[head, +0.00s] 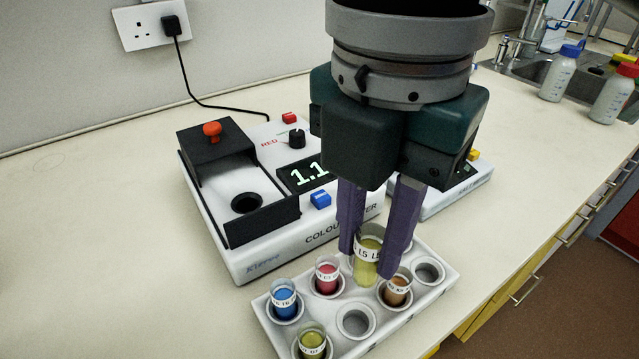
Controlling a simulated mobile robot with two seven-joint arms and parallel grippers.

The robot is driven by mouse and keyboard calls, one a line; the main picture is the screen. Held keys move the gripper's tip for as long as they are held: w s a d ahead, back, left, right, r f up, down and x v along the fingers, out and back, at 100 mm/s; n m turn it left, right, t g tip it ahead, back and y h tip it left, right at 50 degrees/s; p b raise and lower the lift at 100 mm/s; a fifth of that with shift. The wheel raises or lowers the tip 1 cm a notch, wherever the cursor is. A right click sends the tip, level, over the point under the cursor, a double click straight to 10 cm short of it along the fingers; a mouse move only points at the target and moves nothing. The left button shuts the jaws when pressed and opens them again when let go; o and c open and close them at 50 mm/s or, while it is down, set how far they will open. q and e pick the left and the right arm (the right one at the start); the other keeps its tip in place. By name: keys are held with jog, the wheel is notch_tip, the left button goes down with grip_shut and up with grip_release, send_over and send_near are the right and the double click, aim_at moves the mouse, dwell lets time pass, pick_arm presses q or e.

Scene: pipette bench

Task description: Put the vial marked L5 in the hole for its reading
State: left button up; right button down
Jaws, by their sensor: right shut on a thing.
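My right gripper (378,250) points down and is shut on the vial marked L5 (367,262), which holds yellow-green liquid. The vial is upright over the white rack (262,318); I cannot tell if its foot is still inside a hole. The colourimeter (300,235) stands behind and to the left of the rack. Its lid with an orange knob (212,130) is raised, and its round reading hole (246,203) is open and empty. The display (308,174) reads about 1.1, partly hidden by the gripper. My left gripper is not in view.
The rack also holds a blue vial (285,302), a red vial (327,276), a brown vial (397,290) and another yellow-green vial (312,341). A second white instrument (440,198) stands behind the gripper. Bottles (558,74) stand by the sink. The bench at left is clear.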

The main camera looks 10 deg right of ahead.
aim_at(364, 279)
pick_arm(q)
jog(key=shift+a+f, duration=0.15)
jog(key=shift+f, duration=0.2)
pick_arm(e)
notch_tip(364, 279, down, 6)
jog(key=shift+r, duration=0.15)
pick_arm(q)
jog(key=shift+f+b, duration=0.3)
jog(key=shift+b, duration=0.25)
pick_arm(e)
jog(key=shift+f, duration=2.05)
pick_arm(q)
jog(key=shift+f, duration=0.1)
pick_arm(e)
jog(key=shift+f, duration=0.3)
jog(key=c, duration=0.6)
grip_release()
jog(key=shift+c, duration=0.2)
